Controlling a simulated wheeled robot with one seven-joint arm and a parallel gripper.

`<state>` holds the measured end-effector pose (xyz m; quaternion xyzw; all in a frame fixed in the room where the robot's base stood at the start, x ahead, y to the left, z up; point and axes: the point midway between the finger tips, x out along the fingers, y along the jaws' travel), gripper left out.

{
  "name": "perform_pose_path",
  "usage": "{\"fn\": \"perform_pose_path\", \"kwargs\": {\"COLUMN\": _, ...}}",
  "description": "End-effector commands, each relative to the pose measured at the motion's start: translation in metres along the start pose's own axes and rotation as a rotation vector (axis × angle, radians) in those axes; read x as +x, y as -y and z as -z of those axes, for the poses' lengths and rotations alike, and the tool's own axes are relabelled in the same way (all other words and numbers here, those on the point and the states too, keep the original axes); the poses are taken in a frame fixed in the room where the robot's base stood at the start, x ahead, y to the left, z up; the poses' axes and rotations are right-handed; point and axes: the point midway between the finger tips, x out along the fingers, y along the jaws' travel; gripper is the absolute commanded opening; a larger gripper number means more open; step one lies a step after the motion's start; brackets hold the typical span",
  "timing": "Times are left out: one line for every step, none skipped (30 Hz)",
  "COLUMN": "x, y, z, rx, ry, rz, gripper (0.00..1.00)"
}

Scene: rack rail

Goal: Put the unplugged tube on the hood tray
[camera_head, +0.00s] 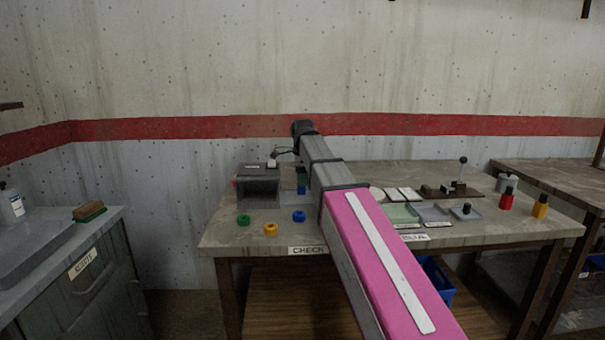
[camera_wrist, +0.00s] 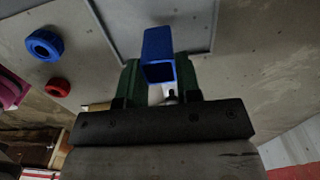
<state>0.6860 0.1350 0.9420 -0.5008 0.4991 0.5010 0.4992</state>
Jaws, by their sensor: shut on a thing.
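My gripper (camera_wrist: 160,82) has green fingers and is shut on a blue square-sided tube (camera_wrist: 158,45), which stands out beyond the fingertips in the wrist view. In the head view a small blue piece (camera_head: 301,190) shows beside my arm near the grey box-like hood (camera_head: 258,190); most of the gripper is hidden behind my arm there. In the wrist view a flat grey panel with a raised edge (camera_wrist: 190,22) lies behind the tube. I cannot tell whether it is the hood tray, or whether the tube touches it.
Green (camera_head: 243,219), yellow (camera_head: 270,229) and blue (camera_head: 298,216) rings lie on the table's (camera_head: 225,238) front left. The wrist view shows a red ring (camera_wrist: 58,87).

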Motion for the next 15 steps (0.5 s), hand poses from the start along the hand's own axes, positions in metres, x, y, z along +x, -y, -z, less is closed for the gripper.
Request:
{"fn": "perform_pose_path", "kwargs": {"x": 0.0038, "y": -0.0004, "z": 0.0, "rx": 0.0, "ry": 0.0, "rz": 0.0, "gripper": 0.18}}
{"fn": "perform_pose_path", "kwargs": {"x": 0.0055, "y": -0.0003, "z": 0.0001, "rx": 0.0, "ry": 0.0, "rz": 0.0, "gripper": 0.18}}
{"fn": "perform_pose_path", "kwargs": {"x": 0.0075, "y": -0.0002, "z": 0.0, "rx": 0.0, "ry": 0.0, "rz": 0.0, "gripper": 0.18}}
{"fn": "perform_pose_path", "kwargs": {"x": 0.0087, "y": -0.0001, "z": 0.0, "rx": 0.0, "ry": 0.0, "rz": 0.0, "gripper": 0.18}}
{"fn": "perform_pose_path", "kwargs": {"x": 0.0096, "y": -0.0001, "z": 0.0, "rx": 0.0, "ry": 0.0, "rz": 0.0, "gripper": 0.18}}
{"fn": "perform_pose_path", "kwargs": {"x": 0.0105, "y": -0.0001, "z": 0.0, "rx": 0.0, "ry": 0.0, "rz": 0.0, "gripper": 0.18}}
{"fn": "perform_pose_path", "kwargs": {"x": 0.0109, "y": 0.0, "z": 0.0, "rx": 0.0, "ry": 0.0, "rz": 0.0, "gripper": 0.18}}
{"fn": "perform_pose_path", "kwargs": {"x": 0.0111, "y": 0.0, "z": 0.0, "rx": 0.0, "ry": 0.0, "rz": 0.0, "gripper": 0.18}}
{"fn": "perform_pose_path", "kwargs": {"x": 0.0112, "y": 0.0001, "z": 0.0, "rx": 0.0, "ry": 0.0, "rz": 0.0, "gripper": 0.18}}
{"fn": "perform_pose_path", "kwargs": {"x": 0.0112, "y": 0.0001, "z": 0.0, "rx": 0.0, "ry": 0.0, "rz": 0.0, "gripper": 0.18}}
{"fn": "perform_pose_path", "kwargs": {"x": 0.0111, "y": 0.0001, "z": 0.0, "rx": 0.0, "ry": 0.0, "rz": 0.0, "gripper": 0.18}}
{"fn": "perform_pose_path", "kwargs": {"x": 0.011, "y": 0.0001, "z": 0.0, "rx": 0.0, "ry": 0.0, "rz": 0.0, "gripper": 0.18}}
{"fn": "perform_pose_path", "kwargs": {"x": 0.011, "y": 0.0001, "z": 0.0, "rx": 0.0, "ry": 0.0, "rz": 0.0, "gripper": 0.18}}
{"fn": "perform_pose_path", "kwargs": {"x": 0.011, "y": 0.0002, "z": -0.0001, "rx": 0.0, "ry": 0.0, "rz": 0.0, "gripper": 0.18}}
{"fn": "perform_pose_path", "kwargs": {"x": 0.0109, "y": 0.0001, "z": 0.0, "rx": 0.0, "ry": 0.0, "rz": 0.0, "gripper": 0.18}}
